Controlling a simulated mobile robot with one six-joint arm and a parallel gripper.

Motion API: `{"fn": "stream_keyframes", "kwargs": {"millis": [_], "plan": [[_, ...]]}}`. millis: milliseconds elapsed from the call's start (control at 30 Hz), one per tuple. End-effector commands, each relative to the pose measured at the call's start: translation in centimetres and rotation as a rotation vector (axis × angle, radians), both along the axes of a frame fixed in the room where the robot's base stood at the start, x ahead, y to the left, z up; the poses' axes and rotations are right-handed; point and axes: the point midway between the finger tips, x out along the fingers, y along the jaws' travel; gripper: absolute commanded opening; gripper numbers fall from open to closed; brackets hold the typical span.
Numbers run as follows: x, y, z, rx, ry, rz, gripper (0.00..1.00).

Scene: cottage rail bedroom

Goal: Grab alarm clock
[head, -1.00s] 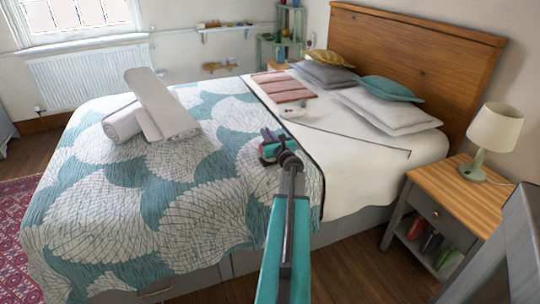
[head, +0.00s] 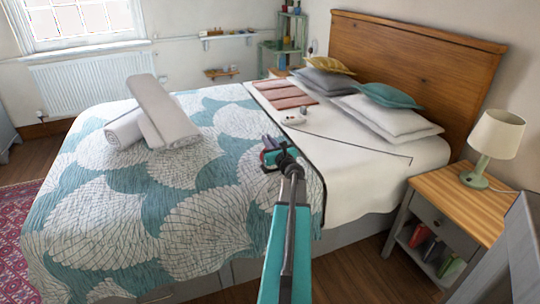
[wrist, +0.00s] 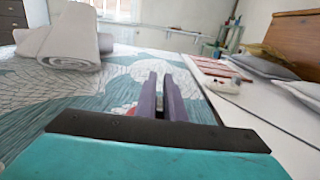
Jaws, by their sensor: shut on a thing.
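My gripper (head: 272,155) is above the patterned bed cover, near its edge with the white sheet. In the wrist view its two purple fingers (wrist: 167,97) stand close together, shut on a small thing. A bit of red, apparently part of the held alarm clock (wrist: 131,109), shows just left of the fingers. The clock's face and most of its body are hidden. A small white object (head: 294,119) lies on the sheet beyond the gripper; it also shows in the wrist view (wrist: 222,85), and I cannot tell what it is.
Rolled white towels (head: 155,118) lie on the bed's left side. Pillows (head: 390,112) lie against the wooden headboard (head: 410,62). A nightstand (head: 455,200) with a lamp (head: 496,140) stands at right. The cover around my gripper is clear.

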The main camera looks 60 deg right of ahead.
Motion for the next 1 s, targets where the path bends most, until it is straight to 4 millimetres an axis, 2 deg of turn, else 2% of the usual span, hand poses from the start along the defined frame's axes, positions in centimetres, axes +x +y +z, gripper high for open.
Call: {"fn": "stream_keyframes", "kwargs": {"millis": [67,267,567,1000], "plan": [[0.0,0.1,-0.4,0.002,0.006,0.001,0.00],[0.0,0.1,0.3,0.001,0.005,0.002,0.00],[-0.1,0.2,3.7,-0.002,0.003,0.000,0.00],[-4.4,4.2,4.1,0.001,-0.001,0.000,0.00]]}}
